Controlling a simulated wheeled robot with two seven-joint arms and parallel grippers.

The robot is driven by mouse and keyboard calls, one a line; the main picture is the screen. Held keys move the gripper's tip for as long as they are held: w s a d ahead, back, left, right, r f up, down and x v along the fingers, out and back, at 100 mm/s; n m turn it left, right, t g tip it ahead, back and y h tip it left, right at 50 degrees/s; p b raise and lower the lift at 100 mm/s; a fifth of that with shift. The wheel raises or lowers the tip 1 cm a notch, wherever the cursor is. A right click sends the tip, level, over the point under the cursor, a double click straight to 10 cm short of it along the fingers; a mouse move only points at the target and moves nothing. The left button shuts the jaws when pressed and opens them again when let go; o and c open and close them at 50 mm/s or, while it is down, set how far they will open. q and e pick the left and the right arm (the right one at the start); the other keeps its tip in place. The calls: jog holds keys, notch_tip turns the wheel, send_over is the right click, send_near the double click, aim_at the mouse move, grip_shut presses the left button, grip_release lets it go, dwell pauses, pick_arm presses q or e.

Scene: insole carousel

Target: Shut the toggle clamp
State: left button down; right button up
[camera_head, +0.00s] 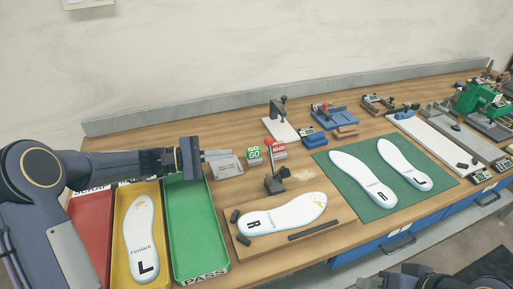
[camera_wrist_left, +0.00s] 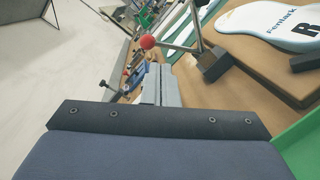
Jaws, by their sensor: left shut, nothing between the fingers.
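The toggle clamp (camera_head: 276,182) is a dark metal piece at the back edge of a wooden board, behind a white insole marked R (camera_head: 283,214). In the left wrist view a red ball knob (camera_wrist_left: 148,42) sits on a thin rod that runs to the clamp's metal body (camera_wrist_left: 212,62); the handle looks raised. My left gripper (camera_head: 230,153) is shut and empty, to the left of the clamp and apart from it. Its closed fingers (camera_wrist_left: 160,80) point toward the knob in the wrist view.
Green GO (camera_head: 254,153) and red NO GO (camera_head: 276,149) blocks stand behind the clamp. Red, yellow and green (camera_head: 192,225) trays lie below my left arm, the yellow one (camera_head: 126,250) holding an insole. A green mat (camera_head: 345,199) with two insoles lies right.

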pick_arm(q)
jog(key=w+d+f+n+t+p, duration=0.1)
jog(key=w+d, duration=0.5)
jog(key=d, duration=0.2)
jog(key=shift+d+t+h+p, duration=0.3)
jog(key=shift+d+h+p, duration=0.1)
jog(key=s+d+r+m+b, duration=0.1)
jog(key=s+m+b, duration=0.3)
jog(key=b, duration=0.8)
jog(key=s+d+r+m+y+b, duration=0.1)
jog(key=s+d+m+b, duration=0.2)
jog(key=s+m+b, duration=0.2)
jog(key=shift+s+r+m+g+b, duration=0.35)
jog(key=shift+m+b, duration=1.15)
jog(key=shift+b, duration=1.95)
jog(key=shift+f, duration=0.15)
